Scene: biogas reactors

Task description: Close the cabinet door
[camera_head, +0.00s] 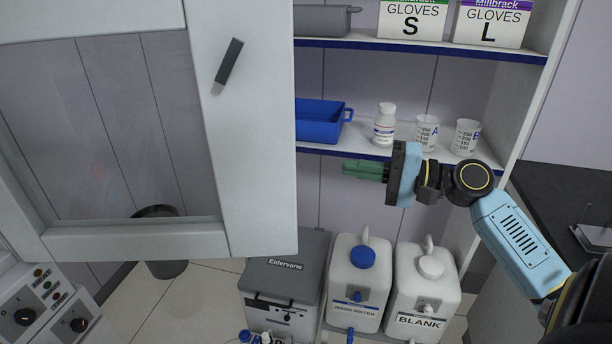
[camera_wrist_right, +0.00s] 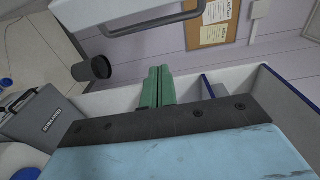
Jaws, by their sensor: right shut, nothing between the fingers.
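The cabinet door (camera_head: 235,130) is a white frame with a clear pane and a dark handle (camera_head: 229,62). It stands open at the left in the head view, and the shelves show to its right. Part of a white frame with a grey handle shows at the top of the right wrist view (camera_wrist_right: 135,22). My right gripper (camera_head: 347,168) is shut and empty, its green fingers pointing left in front of the lower shelf. It is to the right of the door's free edge, apart from it. The fingers also show in the right wrist view (camera_wrist_right: 157,85). My left gripper is not in view.
The shelves hold a blue tray (camera_head: 318,122), a white bottle (camera_head: 384,125), two beakers (camera_head: 426,133) and glove boxes (camera_head: 413,20). Below stand a grey case (camera_head: 284,270) and two white canisters (camera_head: 358,283). A dark counter (camera_head: 570,210) is at right, a bin (camera_head: 166,268) behind the door.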

